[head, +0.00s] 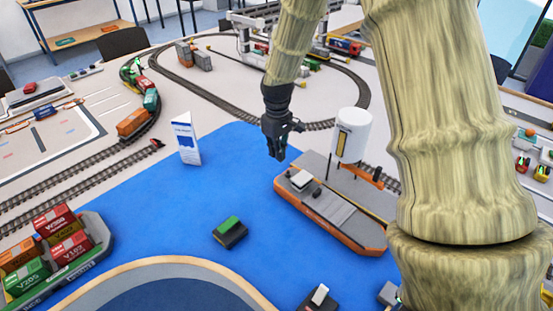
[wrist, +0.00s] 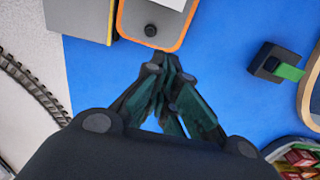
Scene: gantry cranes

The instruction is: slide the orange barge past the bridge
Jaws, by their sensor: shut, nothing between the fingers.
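The orange barge (head: 336,207) lies on the blue water surface, right of centre, with a grey deck and small light and dark fittings on it. Its rounded orange-rimmed end also shows at the top of the wrist view (wrist: 153,31). My gripper (head: 277,152) is shut and empty, pointing down beside the barge's far-left end. In the wrist view my gripper's fingertips (wrist: 167,68) are close to that end; I cannot tell whether they touch it. I cannot make out for sure which thing is the bridge.
A green-topped dark block (head: 230,232) sits on the water. A container boat (head: 75,262) lies at lower left. A white sign (head: 186,139) stands at the water's edge. A white tank (head: 352,136) stands behind the barge. Open blue surface lies left of the barge.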

